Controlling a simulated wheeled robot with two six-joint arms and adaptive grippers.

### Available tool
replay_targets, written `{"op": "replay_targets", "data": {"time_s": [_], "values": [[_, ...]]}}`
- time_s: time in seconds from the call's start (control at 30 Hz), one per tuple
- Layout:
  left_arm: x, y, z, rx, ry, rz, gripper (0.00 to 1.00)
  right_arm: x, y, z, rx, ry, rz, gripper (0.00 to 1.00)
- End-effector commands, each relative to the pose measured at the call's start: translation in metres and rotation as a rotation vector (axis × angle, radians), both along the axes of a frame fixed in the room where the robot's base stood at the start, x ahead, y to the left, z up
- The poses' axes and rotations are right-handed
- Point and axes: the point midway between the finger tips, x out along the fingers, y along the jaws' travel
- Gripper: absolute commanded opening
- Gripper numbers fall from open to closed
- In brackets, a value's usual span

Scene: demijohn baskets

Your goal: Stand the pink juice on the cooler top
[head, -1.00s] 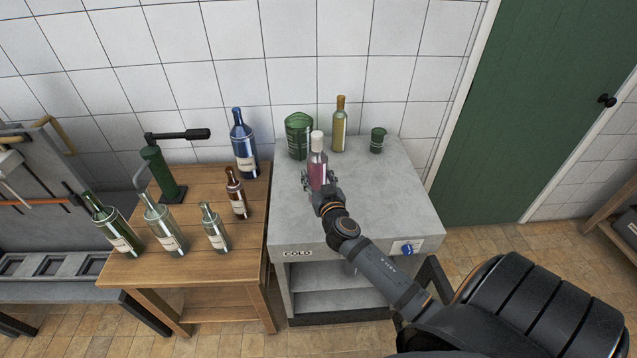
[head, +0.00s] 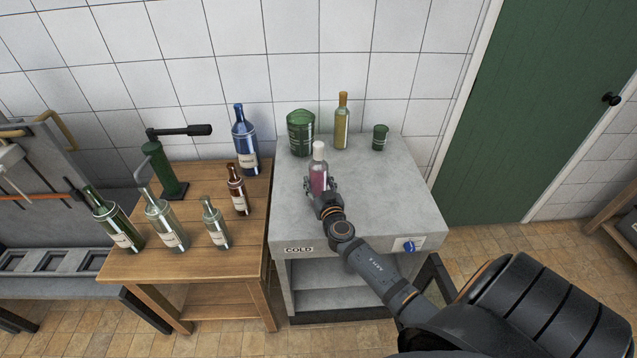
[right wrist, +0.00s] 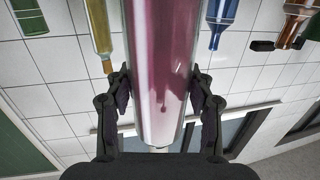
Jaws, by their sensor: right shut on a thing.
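The pink juice (head: 318,176) is a clear bottle of pink liquid with a white cap, upright over the grey cooler top (head: 385,205). My right gripper (head: 320,191) is shut on it, with a finger on each side in the right wrist view (right wrist: 160,95). The bottle (right wrist: 160,60) fills the middle of that view. I cannot tell whether its base touches the cooler top, as the gripper hides it. My left gripper is not in view.
A wooden table (head: 190,255) with several bottles and a green corker (head: 160,168) adjoins on the left. The cooler's front right is clear.

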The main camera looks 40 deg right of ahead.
Motion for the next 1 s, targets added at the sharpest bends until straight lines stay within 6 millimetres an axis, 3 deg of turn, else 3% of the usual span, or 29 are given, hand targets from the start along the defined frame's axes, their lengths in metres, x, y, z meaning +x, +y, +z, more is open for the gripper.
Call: {"op": "replay_targets", "data": {"time_s": [0.07,0.1,0.23,0.6,0.73,1.0], "values": [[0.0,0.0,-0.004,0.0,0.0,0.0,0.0,0.001,0.0,-0.001,-0.001,-0.004,0.001,0.0],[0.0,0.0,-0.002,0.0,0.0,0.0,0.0,0.0,0.0,-0.002,0.0,0.0,0.0,0.59],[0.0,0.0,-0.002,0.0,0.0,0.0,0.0,0.0,0.0,-0.001,0.0,0.0,0.0,0.76],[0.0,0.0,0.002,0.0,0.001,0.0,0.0,-0.001,0.0,0.002,-0.001,0.0,0.0,0.76],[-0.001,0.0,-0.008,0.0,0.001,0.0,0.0,-0.023,0.008,-0.002,-0.001,0.001,0.002,0.76],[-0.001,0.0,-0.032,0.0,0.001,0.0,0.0,-0.085,0.03,-0.001,0.0,0.002,0.002,0.76]]}}
